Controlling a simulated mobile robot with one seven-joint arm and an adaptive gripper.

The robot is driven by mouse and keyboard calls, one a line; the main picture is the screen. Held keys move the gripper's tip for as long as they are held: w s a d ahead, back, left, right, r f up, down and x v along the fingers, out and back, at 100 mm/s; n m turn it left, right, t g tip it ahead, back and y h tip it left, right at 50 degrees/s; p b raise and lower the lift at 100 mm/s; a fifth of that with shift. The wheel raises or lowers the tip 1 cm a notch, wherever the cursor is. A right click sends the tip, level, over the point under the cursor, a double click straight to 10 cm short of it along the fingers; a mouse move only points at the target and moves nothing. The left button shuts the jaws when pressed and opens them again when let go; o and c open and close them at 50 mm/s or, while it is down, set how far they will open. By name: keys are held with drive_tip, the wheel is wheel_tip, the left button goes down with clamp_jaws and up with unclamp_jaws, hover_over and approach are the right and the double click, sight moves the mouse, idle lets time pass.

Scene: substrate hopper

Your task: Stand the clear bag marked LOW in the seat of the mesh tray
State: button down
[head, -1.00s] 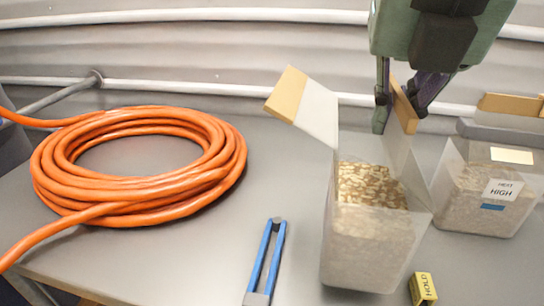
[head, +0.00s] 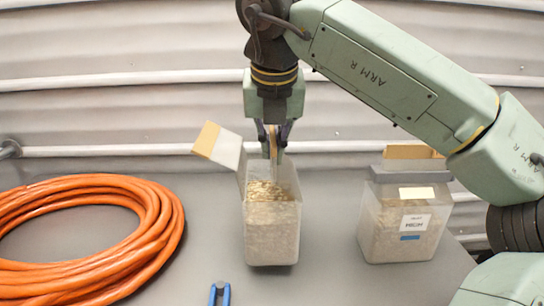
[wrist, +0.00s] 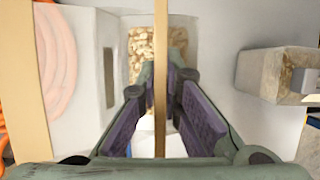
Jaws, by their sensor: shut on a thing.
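A clear, open-topped bag (head: 271,232) filled with pale tan grains stands upright near the middle of the head view. No LOW mark is readable on its visible faces. One tan-edged flap (head: 219,144) leans out to the left. My gripper (head: 273,153) is above the bag, shut on its other tan-edged flap. In the wrist view this tan edge (wrist: 160,35) runs between my fingers (wrist: 160,85), with the grains (wrist: 145,42) behind. I cannot tell whether the bag's base touches the table. The mesh tray is not visible in either view.
A similar bag marked HIGH (head: 400,235) stands to the right, with a gap between the bags. An orange coil (head: 150,235) lies at the left. A blue tool (head: 220,294) lies in front, cut off by the frame. Ribbed wall (head: 120,110) runs behind the grey table (head: 325,220).

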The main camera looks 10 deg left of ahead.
drive_tip(key=shift+f+p, duration=0.5)
drive_tip(key=shift+f, duration=1.15)
drive_tip(key=shift+f, duration=0.15)
drive_tip(key=c, duration=1.8)
unclamp_jaws()
drive_tip(key=shift+o, duration=0.2)
